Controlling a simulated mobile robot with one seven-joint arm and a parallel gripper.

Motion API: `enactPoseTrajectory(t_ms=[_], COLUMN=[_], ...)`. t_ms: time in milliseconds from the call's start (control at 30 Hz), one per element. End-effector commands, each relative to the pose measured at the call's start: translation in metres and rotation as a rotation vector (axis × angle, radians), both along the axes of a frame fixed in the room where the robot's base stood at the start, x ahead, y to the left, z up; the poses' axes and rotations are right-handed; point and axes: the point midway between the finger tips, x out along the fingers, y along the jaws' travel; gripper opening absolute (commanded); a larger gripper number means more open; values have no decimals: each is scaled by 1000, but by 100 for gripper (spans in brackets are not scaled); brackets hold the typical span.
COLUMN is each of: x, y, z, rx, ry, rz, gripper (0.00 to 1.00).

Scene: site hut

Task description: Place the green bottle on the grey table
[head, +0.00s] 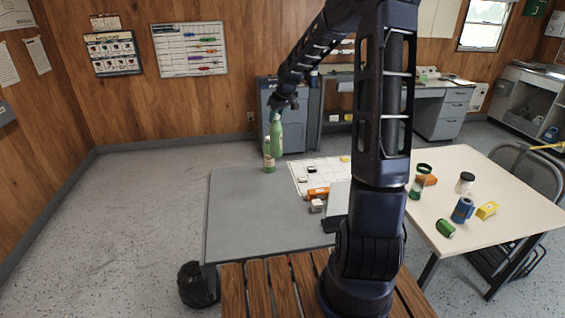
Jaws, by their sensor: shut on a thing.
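The green bottle (276,136) hangs upright from my gripper (278,112), which is shut on its upper end. It is over the far edge of the grey table (235,222), in front of a grey cabinet. The fingertips are small and partly hidden by the wrist.
A white sheet (303,172), an orange box (318,193) and a small grey box (316,206) lie on the grey table's right part; its left and front are clear. A cream table (495,195) with several items stands right. A black bag (194,287) sits on the floor.

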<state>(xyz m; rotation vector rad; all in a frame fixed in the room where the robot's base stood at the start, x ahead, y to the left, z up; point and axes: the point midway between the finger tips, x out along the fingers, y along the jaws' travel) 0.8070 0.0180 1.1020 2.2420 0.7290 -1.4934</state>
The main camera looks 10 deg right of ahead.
Motion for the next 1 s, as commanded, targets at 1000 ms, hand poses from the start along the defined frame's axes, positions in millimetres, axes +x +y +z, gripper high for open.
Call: enactPoseTrajectory(t_ms=[1000], x=[0], y=[-1], z=[-152], rx=[-1], ry=[3], rz=[-1], gripper=[1])
